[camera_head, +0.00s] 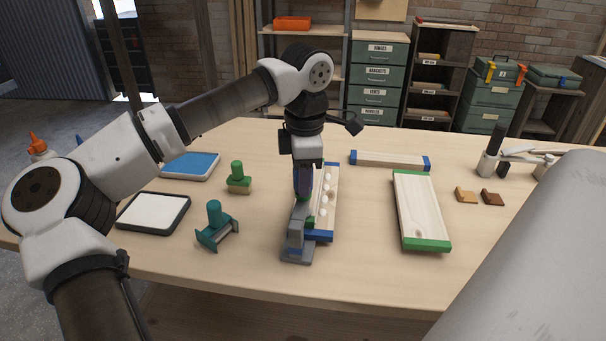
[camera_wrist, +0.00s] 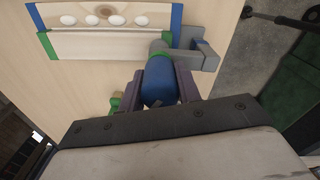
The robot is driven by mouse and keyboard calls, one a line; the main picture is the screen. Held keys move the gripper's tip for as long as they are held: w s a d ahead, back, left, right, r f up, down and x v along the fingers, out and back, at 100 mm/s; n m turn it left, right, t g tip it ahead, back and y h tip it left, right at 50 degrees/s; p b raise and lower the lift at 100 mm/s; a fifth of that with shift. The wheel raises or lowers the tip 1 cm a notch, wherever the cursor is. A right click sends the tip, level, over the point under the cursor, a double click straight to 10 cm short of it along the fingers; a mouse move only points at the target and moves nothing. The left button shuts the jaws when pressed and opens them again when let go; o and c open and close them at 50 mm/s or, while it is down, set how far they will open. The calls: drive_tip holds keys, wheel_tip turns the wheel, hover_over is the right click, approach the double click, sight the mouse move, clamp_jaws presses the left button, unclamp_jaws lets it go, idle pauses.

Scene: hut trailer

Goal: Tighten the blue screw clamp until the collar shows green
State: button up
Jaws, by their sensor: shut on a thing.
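The blue screw clamp has a grey frame (camera_head: 297,240) at the near end of a glued wood joint on the table. Its blue handle (camera_wrist: 158,84) points up toward my gripper. A green band (camera_wrist: 160,54) shows just beyond the handle, where it meets the grey screw. My gripper (camera_wrist: 160,92) is shut on the blue handle, with a finger on each side; in the head view it (camera_head: 303,190) is above the clamp. The clamped wood (camera_head: 326,200) has blue and green ends and a row of white dots. The gripper hides most of the handle in the head view.
To the left stand a teal clamp-like tool (camera_head: 216,228), a green-handled block (camera_head: 238,180), a white pad (camera_head: 153,212) and a blue pad (camera_head: 190,166). To the right lie a green-ended board (camera_head: 421,210) and a blue-ended board (camera_head: 388,160). The table front is clear.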

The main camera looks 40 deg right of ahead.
idle(0.4)
drive_tip(key=o, duration=1)
drive_tip(key=shift+c, duration=0.2)
drive_tip(key=shift+r, duration=0.1)
wheel_tip(320, 180, up, 14)
drive_tip(key=b, duration=0.1)
drive_tip(key=shift+s+f, duration=0.2)
drive_tip(key=shift+s, duration=0.05)
